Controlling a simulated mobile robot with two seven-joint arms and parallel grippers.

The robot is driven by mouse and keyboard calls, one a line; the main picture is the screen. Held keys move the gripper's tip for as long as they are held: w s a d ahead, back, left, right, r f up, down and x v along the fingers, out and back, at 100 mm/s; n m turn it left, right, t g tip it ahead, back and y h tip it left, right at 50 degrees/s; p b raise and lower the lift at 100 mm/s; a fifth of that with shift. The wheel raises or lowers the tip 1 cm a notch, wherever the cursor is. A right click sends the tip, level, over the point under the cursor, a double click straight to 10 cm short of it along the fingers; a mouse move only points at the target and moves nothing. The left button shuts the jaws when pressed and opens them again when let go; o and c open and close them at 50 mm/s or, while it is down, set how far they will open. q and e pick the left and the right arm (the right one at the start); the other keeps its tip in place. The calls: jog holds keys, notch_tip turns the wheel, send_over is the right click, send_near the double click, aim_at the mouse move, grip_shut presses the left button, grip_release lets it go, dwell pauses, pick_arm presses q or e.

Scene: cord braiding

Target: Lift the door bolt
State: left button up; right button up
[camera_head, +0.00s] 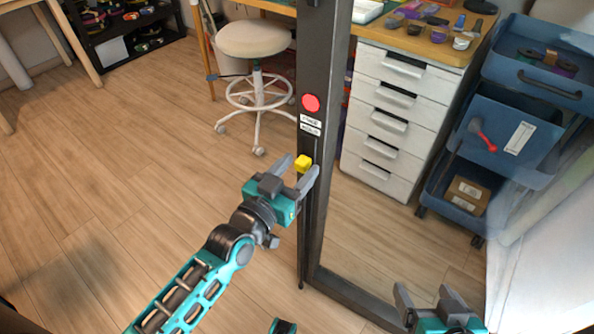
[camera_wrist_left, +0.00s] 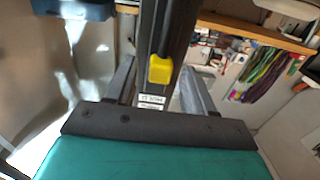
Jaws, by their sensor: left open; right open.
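The door bolt's yellow knob (camera_head: 303,163) sits on the dark door frame (camera_head: 325,70), below a red round button and two small white labels. The dark bolt rod (camera_head: 301,270) runs down the frame below it. My left gripper (camera_head: 298,167) is open, with its fingers on either side of the knob. In the left wrist view, the yellow knob (camera_wrist_left: 160,70) appears between the two grey fingers, with visible gaps on both sides. My right gripper (camera_head: 427,297) is open and empty low at the right, away from the bolt.
Behind the door stand a white drawer unit (camera_head: 396,117) under a wooden desk and a blue cart (camera_head: 509,130). A white stool (camera_head: 253,40) and a dark shelf (camera_head: 128,35) are farther back. The wooden floor at left is clear.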

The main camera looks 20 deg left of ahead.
pick_arm(q)
jog(key=shift+w, duration=0.2)
grip_shut()
dwell(0.5)
